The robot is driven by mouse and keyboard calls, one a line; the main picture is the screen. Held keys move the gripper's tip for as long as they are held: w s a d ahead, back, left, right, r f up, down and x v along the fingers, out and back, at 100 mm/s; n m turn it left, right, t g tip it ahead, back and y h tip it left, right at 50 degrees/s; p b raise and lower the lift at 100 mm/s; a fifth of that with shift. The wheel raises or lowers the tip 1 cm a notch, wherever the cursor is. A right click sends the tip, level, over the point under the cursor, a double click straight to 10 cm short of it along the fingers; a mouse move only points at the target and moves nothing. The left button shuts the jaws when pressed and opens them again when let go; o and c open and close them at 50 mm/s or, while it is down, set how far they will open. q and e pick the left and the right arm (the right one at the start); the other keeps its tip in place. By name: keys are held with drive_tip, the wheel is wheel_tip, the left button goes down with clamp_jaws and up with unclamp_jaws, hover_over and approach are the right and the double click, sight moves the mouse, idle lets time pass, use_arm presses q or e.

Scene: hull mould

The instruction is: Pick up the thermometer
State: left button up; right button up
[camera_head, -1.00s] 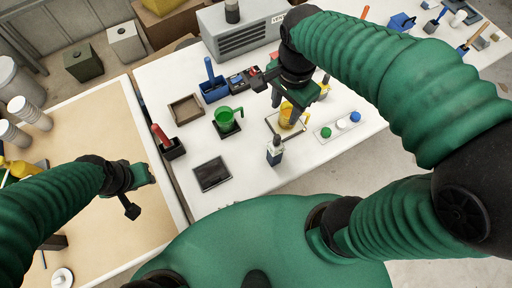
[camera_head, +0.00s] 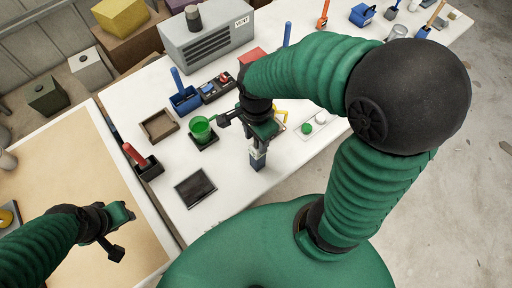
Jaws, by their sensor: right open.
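My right gripper (camera_head: 259,143) is open and points down at the near part of the white table. Directly below it stands a small upright item with a pale top and dark blue base (camera_head: 257,161). It may be the thermometer in a holder, but it is too small to be sure. The fingers overlap its top in the picture, and I cannot tell whether they touch it. My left gripper (camera_head: 119,234) hangs over the tan-topped table at the left, away from the item; its jaws are unclear.
A green jug (camera_head: 200,130) stands left of my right gripper, and a dark flat pad (camera_head: 195,188) lies nearer. A yellow jug (camera_head: 281,112) is mostly hidden behind that gripper. A brown tray (camera_head: 159,126) and a red-handled tool in a black holder (camera_head: 149,168) stand further left.

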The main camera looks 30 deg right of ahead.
drive_tip(key=shift+f, duration=0.65)
drive_tip(key=shift+d+f, duration=0.1)
drive_tip(key=shift+d, duration=0.3)
drive_tip(key=shift+c, duration=0.4)
drive_tip(key=c, duration=0.5)
drive_tip(key=shift+a, duration=0.25)
clamp_jaws()
use_arm(q)
drive_tip(key=shift+d+f, duration=0.15)
drive_tip(key=shift+d, duration=0.1)
use_arm(e)
drive_tip(key=shift+d, duration=0.1)
